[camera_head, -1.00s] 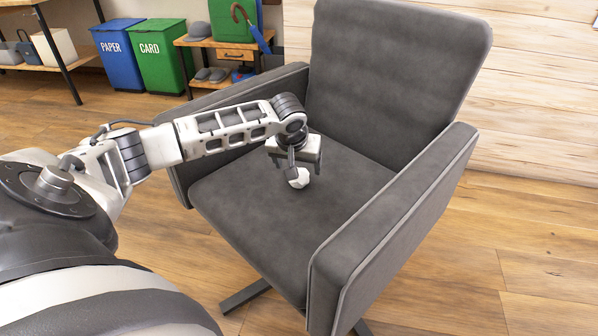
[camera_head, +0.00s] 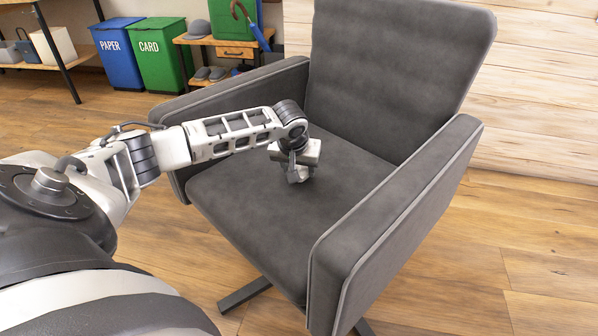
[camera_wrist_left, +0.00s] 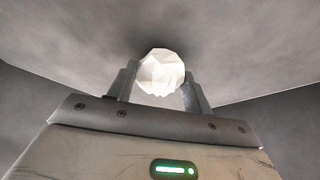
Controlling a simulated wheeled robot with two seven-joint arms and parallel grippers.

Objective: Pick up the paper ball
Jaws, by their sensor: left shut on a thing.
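The paper ball (camera_wrist_left: 161,73) is white and crumpled, and sits between the two fingers of my left gripper (camera_wrist_left: 158,88) in the left wrist view. In the head view the left gripper (camera_head: 298,176) points down over the grey seat of the armchair (camera_head: 250,215). It is shut on the ball, which is mostly hidden there behind the fingers. The ball is at or very near the seat surface; I cannot tell whether it touches. My right gripper is not in view.
The chair's near armrest (camera_head: 395,220) and far armrest (camera_head: 235,95) flank the seat, and the backrest (camera_head: 400,70) rises behind it. A blue paper bin (camera_head: 118,65) and a green card bin (camera_head: 162,70) stand at the back left. Wooden floor lies around the chair.

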